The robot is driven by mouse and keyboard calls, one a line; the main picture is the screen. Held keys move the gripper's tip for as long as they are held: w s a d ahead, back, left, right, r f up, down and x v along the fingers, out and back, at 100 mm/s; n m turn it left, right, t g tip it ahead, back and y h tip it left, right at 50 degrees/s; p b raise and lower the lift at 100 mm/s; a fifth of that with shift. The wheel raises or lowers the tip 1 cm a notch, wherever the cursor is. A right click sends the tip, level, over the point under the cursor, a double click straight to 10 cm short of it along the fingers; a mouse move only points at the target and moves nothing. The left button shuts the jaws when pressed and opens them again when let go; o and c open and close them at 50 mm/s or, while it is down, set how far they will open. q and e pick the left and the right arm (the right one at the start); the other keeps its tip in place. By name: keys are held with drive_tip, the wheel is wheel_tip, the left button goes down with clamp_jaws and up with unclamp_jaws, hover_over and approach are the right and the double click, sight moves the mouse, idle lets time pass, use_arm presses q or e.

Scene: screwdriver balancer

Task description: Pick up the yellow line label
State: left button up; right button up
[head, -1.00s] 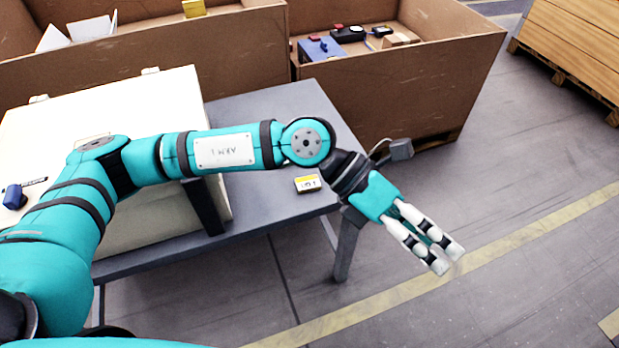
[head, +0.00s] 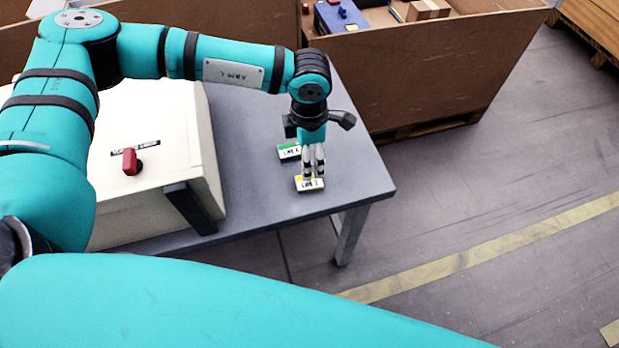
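The yellow line label (head: 309,186) is a small white block with a yellow top band and dark print. It is near the right end of the grey table, towards the front edge. My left gripper (head: 313,174) points straight down, with its fingertips at the far, upper side of the label. The fingers are close together with a narrow gap; whether they grip the label is too small to tell. I cannot tell whether the label touches the table. A similar label with a green band (head: 288,150) lies just behind and left of it. My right gripper is out of view.
A cream box (head: 160,190) with a red knob (head: 131,162) stands on the grey table (head: 255,205), left of the labels. Brown bins (head: 420,80) stand behind the table. Bare table lies right of the labels, with open floor beyond.

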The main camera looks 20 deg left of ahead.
sight(309, 183)
use_arm(q)
wheel_tip(309, 183, down, 3)
drive_tip(key=shift+s+f, duration=0.1)
drive_tip(key=shift+f, duration=0.1)
drive_tip(key=f, duration=0.1)
drive_tip(key=f+p, duration=0.1)
drive_tip(key=f, duration=0.2)
drive_tip(key=shift+s+d+f+p, duration=0.2)
drive_tip(key=shift+d+p, duration=0.1)
drive_tip(key=shift+d, duration=0.05)
drive_tip(key=shift+f, duration=0.3)
drive_tip(key=c, duration=0.9)
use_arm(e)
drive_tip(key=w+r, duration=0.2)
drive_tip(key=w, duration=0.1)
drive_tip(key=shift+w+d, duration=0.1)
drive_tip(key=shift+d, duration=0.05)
